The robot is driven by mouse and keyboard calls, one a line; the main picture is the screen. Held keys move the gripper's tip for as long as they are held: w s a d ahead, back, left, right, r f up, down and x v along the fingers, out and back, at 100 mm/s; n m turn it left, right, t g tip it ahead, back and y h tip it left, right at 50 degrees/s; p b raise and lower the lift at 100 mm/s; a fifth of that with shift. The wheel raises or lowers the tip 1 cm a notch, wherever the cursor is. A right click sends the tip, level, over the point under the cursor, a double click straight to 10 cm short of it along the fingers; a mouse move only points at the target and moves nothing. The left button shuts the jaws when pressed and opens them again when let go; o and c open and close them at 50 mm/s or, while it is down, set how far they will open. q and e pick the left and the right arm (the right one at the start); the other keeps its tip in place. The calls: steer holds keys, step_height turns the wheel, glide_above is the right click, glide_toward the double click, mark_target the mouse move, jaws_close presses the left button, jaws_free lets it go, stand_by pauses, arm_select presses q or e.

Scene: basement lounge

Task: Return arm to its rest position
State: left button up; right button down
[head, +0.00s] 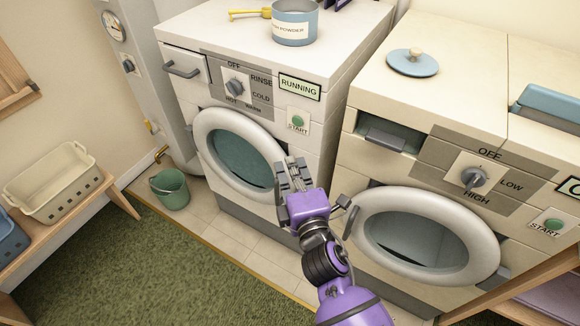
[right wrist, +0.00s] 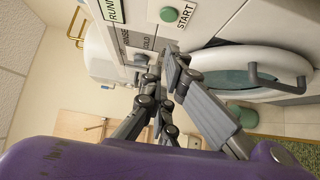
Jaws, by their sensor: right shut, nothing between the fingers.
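My right gripper (head: 291,170) is shut and empty, in front of the left washing machine (head: 322,150) at the right side of its round door (head: 240,155). My purple arm reaches up to it from the bottom of the head view. In the right wrist view the grey fingers of my right gripper (right wrist: 166,78) show near the machine's front, with the START button (right wrist: 168,14) above them and the door (right wrist: 255,70) to their right. I cannot tell whether the fingers touch the machine. My left gripper is not in view.
A second machine (head: 405,175) with a round door stands to the right. A wooden bench (head: 112,186) with a cream basket (head: 52,182) is at the left. A green bucket (head: 170,190) stands on the tiles. A blue powder tin (head: 295,25) sits on the left machine. The green carpet (head: 150,265) is clear.

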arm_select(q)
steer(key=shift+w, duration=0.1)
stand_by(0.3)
arm_select(e)
steer(key=s+d+f+m+g+h+p, duration=0.1)
steer(key=s+d+f+m+g, duration=0.2)
steer(key=f+m, duration=0.35)
steer(key=s+d+f+m+g, duration=0.1)
steer(key=s+d+f+m, duration=0.35)
steer(key=m, duration=0.25)
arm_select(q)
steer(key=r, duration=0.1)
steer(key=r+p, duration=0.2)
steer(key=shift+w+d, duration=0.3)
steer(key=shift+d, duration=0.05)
arm_select(e)
steer(key=s+d+f+m+g, duration=0.1)
steer(key=s+f, duration=0.3)
steer(key=s, duration=0.4)
steer(key=s+d+f+m+g+h, duration=0.1)
steer(key=s+d+f+m+g, duration=0.1)
steer(key=s, duration=0.6)
steer(key=s+d+f+m+g, duration=0.2)
steer(key=s+d+f+m, duration=0.1)
steer(key=s, duration=0.6)
step_height(320, 180, down, 3)
steer(key=shift+d+r+h, duration=0.1)
steer(key=shift+d+h, duration=0.3)
steer(key=shift+d, duration=0.45)
